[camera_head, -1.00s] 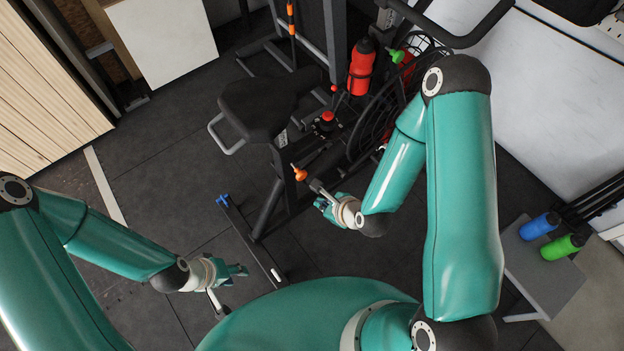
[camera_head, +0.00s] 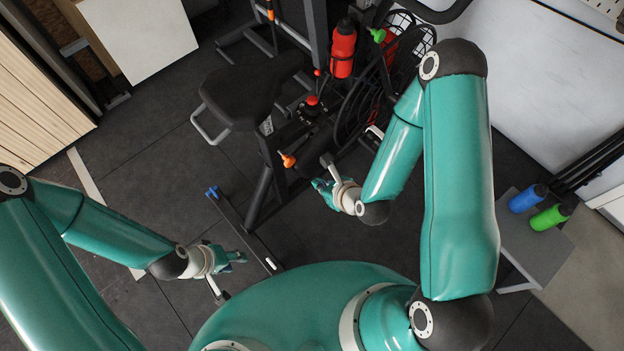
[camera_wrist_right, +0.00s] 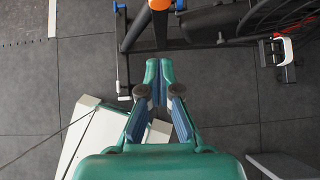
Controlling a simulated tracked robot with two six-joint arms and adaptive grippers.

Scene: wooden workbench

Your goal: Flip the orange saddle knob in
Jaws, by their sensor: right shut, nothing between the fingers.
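The orange saddle knob (camera_head: 288,160) sticks out from the post of the exercise bike, below the black saddle (camera_head: 250,95). In the right wrist view the knob (camera_wrist_right: 159,4) is cut off by the top edge, straight ahead of the fingertips. My right gripper (camera_head: 322,187) is to the right of the knob and a little lower in the head picture, apart from it. It is shut and empty; its fingertips (camera_wrist_right: 159,66) are close together in the wrist view.
A red bottle (camera_head: 342,48), a red knob (camera_head: 312,100) and a black wheel (camera_head: 362,108) are beyond the orange knob. The bike's floor bar (camera_head: 236,222) runs between my grippers. A grey bench (camera_head: 535,250) with bottles stands at right. Open floor lies left.

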